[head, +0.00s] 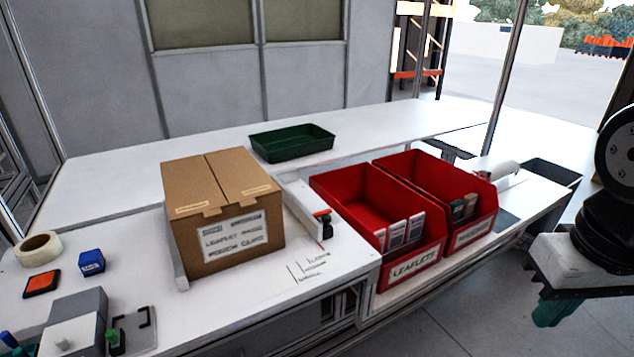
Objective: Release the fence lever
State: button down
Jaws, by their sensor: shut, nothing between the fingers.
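The fence appears to be the pale upright strip (303,206) standing on the bench just right of the cardboard box. My gripper (552,312) is at the lower right edge, a pale block with a dark plate and a teal tip pointing down. It is shut and empty, far to the right of the lever and beyond the red bins, touching nothing visible.
A closed cardboard box (225,235) stands left of the fence. Two red bins (412,277) with leaflets stand between the fence and my gripper. A green tray (292,143) is behind. Tape (38,247), a blue block (91,262) and grey fixtures (75,325) are at left.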

aim_at(318, 214)
jog(key=u, duration=0.05)
jog(key=k, duration=0.4)
jog(key=z, duration=0.55)
jog(key=i, duration=1.45)
jog(key=u, duration=1)
jog(key=i, duration=0.45)
jog(key=u, duration=1.1)
jog(key=k, duration=0.6)
jog(key=z, duration=0.6)
